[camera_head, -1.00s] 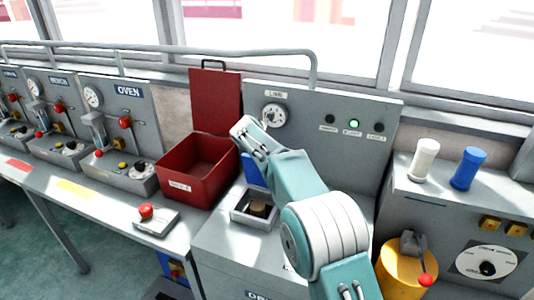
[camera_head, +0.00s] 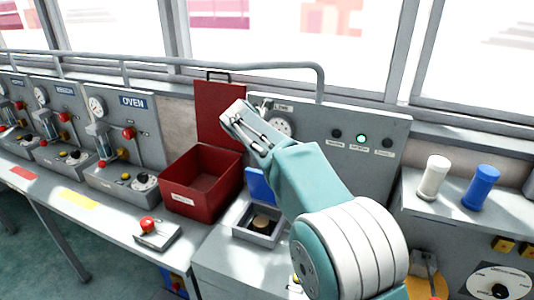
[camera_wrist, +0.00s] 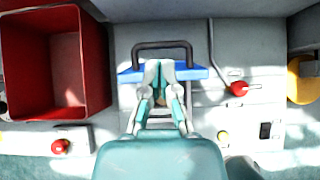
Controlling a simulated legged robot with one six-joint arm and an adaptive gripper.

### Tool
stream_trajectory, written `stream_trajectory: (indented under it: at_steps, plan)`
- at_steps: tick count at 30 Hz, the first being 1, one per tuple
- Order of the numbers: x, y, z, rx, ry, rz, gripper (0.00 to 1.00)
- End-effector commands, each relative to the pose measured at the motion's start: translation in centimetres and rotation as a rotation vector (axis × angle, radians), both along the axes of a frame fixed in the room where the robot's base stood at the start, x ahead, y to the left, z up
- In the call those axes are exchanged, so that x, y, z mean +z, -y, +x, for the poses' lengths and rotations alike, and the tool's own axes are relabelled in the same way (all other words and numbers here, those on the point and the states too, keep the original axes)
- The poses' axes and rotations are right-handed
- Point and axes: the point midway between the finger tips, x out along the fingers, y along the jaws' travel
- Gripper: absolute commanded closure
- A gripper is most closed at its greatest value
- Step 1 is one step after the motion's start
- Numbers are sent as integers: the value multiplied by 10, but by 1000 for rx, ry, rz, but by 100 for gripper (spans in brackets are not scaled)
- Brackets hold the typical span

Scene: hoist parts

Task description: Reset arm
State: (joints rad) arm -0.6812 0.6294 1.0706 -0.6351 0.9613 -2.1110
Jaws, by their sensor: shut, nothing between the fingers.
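My arm reaches up from the lower right in the head view. My gripper (camera_wrist: 160,72) is shut and empty, and its fingers show at the middle of the wrist view. In the head view, the end of my arm is raised in front of the red box's upright lid and the grey panel. Below it is a small square tray (camera_head: 258,224) with a round brown piece (camera_head: 262,223) in it. A blue lid (camera_head: 260,184) with a dark handle (camera_wrist: 161,46) stands behind that tray, partly hidden by my arm.
An open red box (camera_head: 203,180) stands left of the tray. A red-knobbed switch box (camera_head: 157,234) is in front of it. White (camera_head: 433,178) and blue (camera_head: 477,188) cylinders stand on the right console. A metal rail (camera_head: 200,64) runs behind, below the windows.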

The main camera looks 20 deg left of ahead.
Motion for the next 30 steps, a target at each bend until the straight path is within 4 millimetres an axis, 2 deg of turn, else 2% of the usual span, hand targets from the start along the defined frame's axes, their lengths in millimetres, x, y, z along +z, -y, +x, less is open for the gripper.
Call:
stream_trajectory:
  at_steps: [11, 14, 17, 20, 26, 30]
  plan:
    - [1, 2, 0, -2, 0, 3, 100]
    - [7, 13, -2, -39, -2, 33, 100]
    - [22, 44, -9, -156, -11, 129, 100]
    - [38, 89, -24, -332, -23, 273, 100]
    - [59, 171, -68, -700, -38, 558, 100]
    - [65, 220, -107, -964, -38, 750, 100]
